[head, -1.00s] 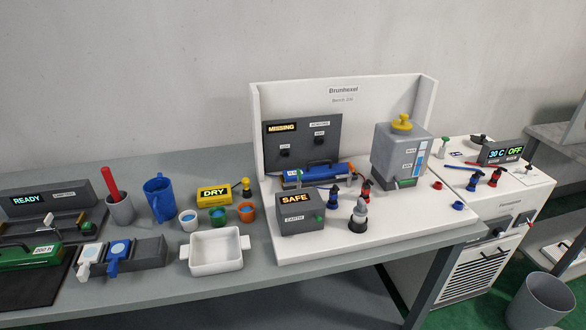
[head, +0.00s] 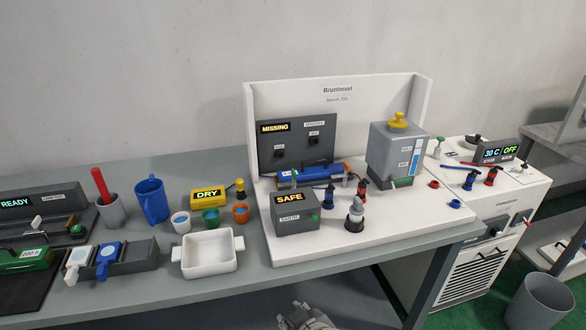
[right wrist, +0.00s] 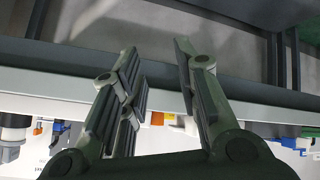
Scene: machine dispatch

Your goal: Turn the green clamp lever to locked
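A small green lever (head: 295,174) stands upright at the left end of the blue cylinder (head: 311,173), in front of the dark panel on the white bench. Whether it is the clamp lever, and its exact setting, is too small to tell. My right gripper (right wrist: 157,58) is open and empty in the right wrist view, with a table edge behind its fingers. A gripper (head: 306,318), apparently the right one, shows partly at the bottom of the head view, below the table's front edge and well short of the lever. My left gripper is not in view.
The SAFE box (head: 296,212) and a dark knobbed post (head: 355,214) stand in front of the lever. A grey tank (head: 396,158) is to the right. A white dish (head: 207,254) lies to the left. The panel display (head: 274,127) reads MISSING.

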